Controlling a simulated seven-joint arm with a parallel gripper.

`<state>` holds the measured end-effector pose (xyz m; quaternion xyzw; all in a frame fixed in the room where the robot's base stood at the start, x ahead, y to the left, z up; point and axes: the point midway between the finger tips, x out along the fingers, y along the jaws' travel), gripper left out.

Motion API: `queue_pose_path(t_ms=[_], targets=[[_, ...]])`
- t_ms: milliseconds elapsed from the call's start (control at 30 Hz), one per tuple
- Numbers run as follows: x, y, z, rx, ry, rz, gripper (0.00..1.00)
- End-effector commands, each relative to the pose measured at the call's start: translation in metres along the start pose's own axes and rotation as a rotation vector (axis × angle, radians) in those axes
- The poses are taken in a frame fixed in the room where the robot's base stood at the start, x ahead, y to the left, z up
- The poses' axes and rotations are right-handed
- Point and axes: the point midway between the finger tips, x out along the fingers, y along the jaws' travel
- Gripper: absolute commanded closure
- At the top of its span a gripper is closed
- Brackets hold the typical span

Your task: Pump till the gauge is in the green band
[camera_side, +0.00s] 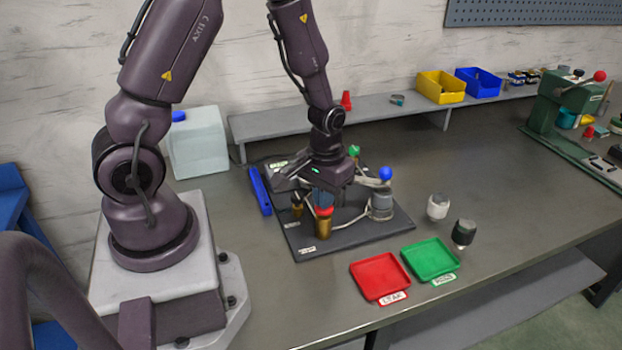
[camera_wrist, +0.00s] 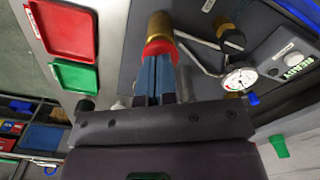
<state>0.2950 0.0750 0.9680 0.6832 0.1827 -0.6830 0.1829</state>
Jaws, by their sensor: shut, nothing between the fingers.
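My gripper (camera_side: 323,198) is shut and empty, pointing down over a brass cylinder (camera_side: 323,228) with a red top (camera_side: 325,211) on the dark board (camera_side: 345,241). In the wrist view the blue fingertips (camera_wrist: 157,72) are together at the red top (camera_wrist: 159,47) of the brass cylinder (camera_wrist: 159,25); I cannot tell whether they press on it. The round white gauge (camera_wrist: 240,79) shows in the wrist view, but its needle and band are too small to read. In the side view my gripper and wrist hide the middle of the board.
A black-knobbed brass part (camera_side: 297,204) stands left of my gripper. A red tray (camera_side: 380,277), a green tray (camera_side: 430,260) and two small fittings lie to the right.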

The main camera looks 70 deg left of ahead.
Motion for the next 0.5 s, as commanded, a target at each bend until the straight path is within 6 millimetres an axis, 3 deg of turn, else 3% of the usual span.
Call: queue_pose_path(t_ms=[167,500], targets=[[-0.002,0.0,0.0,0.0,0.0,0.0,1.0],[-0.029,0.0,-0.001,-0.001,0.002,0.0,1.0]])
